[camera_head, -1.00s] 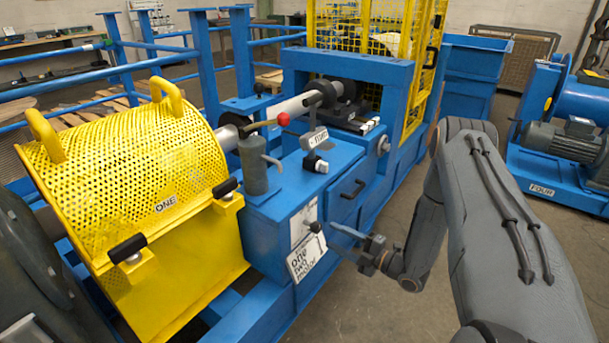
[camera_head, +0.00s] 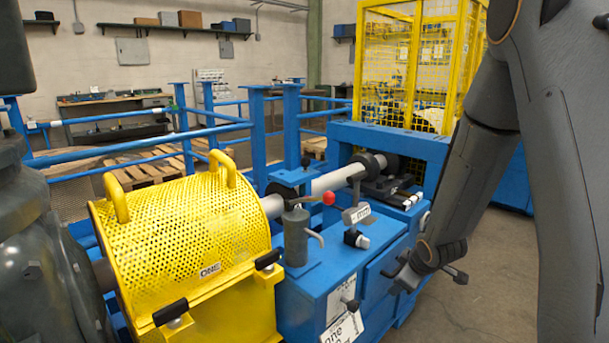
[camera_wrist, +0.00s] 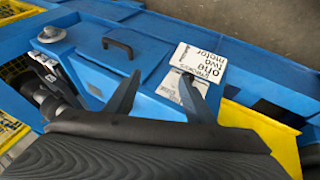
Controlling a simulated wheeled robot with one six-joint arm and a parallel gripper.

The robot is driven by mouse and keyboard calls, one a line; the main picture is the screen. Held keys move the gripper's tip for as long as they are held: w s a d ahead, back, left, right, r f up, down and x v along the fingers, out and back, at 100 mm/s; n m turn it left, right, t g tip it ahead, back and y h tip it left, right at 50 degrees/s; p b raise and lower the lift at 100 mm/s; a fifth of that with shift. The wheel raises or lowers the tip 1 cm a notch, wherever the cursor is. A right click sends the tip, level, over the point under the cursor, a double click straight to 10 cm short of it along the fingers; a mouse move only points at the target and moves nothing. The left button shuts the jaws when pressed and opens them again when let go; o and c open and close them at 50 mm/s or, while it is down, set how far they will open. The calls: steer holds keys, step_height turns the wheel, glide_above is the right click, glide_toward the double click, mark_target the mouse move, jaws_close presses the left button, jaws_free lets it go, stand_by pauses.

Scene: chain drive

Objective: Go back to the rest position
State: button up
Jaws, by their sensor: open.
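My gripper (camera_head: 402,276) is at the lower right of the head view, close to the front face of the blue machine cabinet (camera_head: 318,282). In the wrist view its two dark fingers (camera_wrist: 158,96) are spread apart with nothing between them. The blue cabinet front lies beyond the fingers, with a black handle (camera_wrist: 118,47) and a white label reading "one two motor" (camera_wrist: 198,66). I cannot tell how far the fingertips are from the cabinet. My grey arm covers the right side of the head view.
A yellow perforated guard (camera_head: 185,225) marked ONE covers the left end of the shaft (camera_head: 335,181). A red-knobbed lever (camera_head: 328,198) stands on the cabinet top. A yellow mesh cage (camera_head: 415,65) is behind. Open floor (camera_head: 470,265) shows at the right.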

steer(key=s+a+r+m+g, duration=0.2)
steer(key=s+r+m, duration=0.1)
steer(key=s, duration=0.6)
steer(key=s+a+r+m+g+p, duration=0.1)
steer(key=s+a+r+m+g, duration=0.1)
steer(key=s, duration=0.7)
steer(key=s+a+r+m+g, duration=0.2)
steer(key=s+r, duration=0.4)
steer(key=s, duration=0.3)
steer(key=a+m, duration=0.1)
steer(key=m, duration=0.1)
steer(key=shift+r+m+g+p, duration=0.25)
steer(key=shift+m+g+p, duration=0.05)
steer(key=shift+g+p, duration=0.1)
